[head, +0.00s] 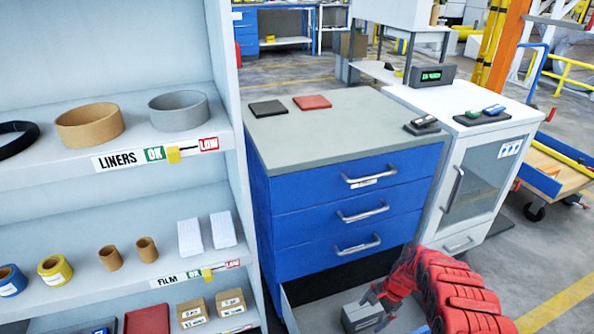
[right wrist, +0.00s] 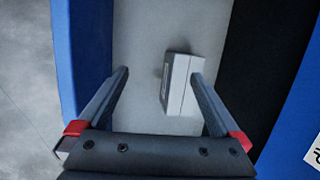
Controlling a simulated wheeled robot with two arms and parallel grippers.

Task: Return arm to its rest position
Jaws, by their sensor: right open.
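My right arm reaches in from the lower right of the head view, down to the open bottom drawer (head: 305,318) of the blue cabinet (head: 290,225). My right gripper (head: 372,298) is over the drawer. In the right wrist view the right gripper (right wrist: 162,85) is open, its two fingers spread. A grey box (head: 360,318) lies in the drawer; in the right wrist view the box (right wrist: 180,85) shows between the fingers, nearer the right one. I cannot tell whether that finger touches it. My left gripper is not in view.
A shelf (head: 150,200) with liners, film rolls and small boxes stands at the left. A white cabinet (head: 500,160) with a glass door stands right of the blue one. The grey top (head: 340,130) holds a dark and a red pad. Open floor (head: 540,270) lies at the right.

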